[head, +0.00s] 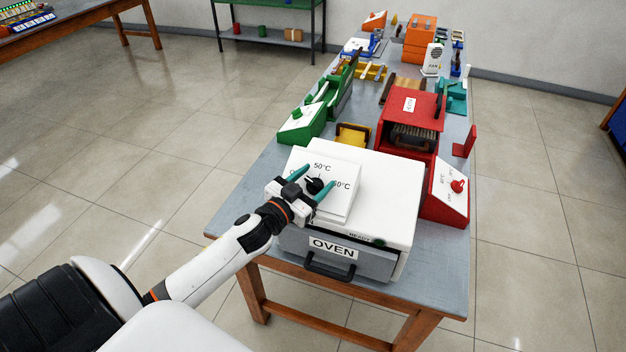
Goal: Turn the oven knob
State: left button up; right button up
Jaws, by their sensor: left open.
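The white oven (385,211) stands at the near end of the table, with a grey front labelled OVEN and a dark handle. On its raised white panel (346,174) is a black oven knob (314,186) among temperature marks; two read 50°C and 60°C or similar, and others are covered. My left gripper (313,177) is open, its two teal fingers on either side of the knob. I cannot tell whether the fingers touch it. My right gripper is not in view.
A red machine (410,133) with a red knob (458,186) stands behind and right of the oven. A green device (302,124) and a yellow part (353,134) are behind it. More devices fill the far table (258,190). The floor at left is clear.

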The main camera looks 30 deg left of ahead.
pick_arm(q)
jog(key=c, duration=1)
jog(key=shift+r+m+g+h+p, duration=0.15)
jog(key=shift+m+g+h+p, duration=0.15)
jog(key=shift+m+h+p, duration=0.55)
jog(key=m+g+h+p, duration=0.1)
jog(key=m+h, duration=0.2)
jog(key=shift+w+m+g+h+p, duration=0.1)
jog(key=shift+m+g+h+p, duration=0.25)
jog(key=shift+m+g+h, duration=0.75)
jog(key=m+g+h, duration=0.2)
jog(key=m+g, duration=0.1)
jog(key=m, duration=0.1)
jog(key=shift+w, duration=0.1)
jog(key=shift+d+m+g+h, duration=0.1)
jog(key=shift+m+g+h, duration=0.4)
jog(key=shift+m+g, duration=0.8)
jog(key=shift+d+m+g+h, duration=0.1)
jog(key=shift+m+g+h, duration=0.35)
jog(key=shift+m+g, duration=0.8)
jog(key=shift+s+f, duration=0.2)
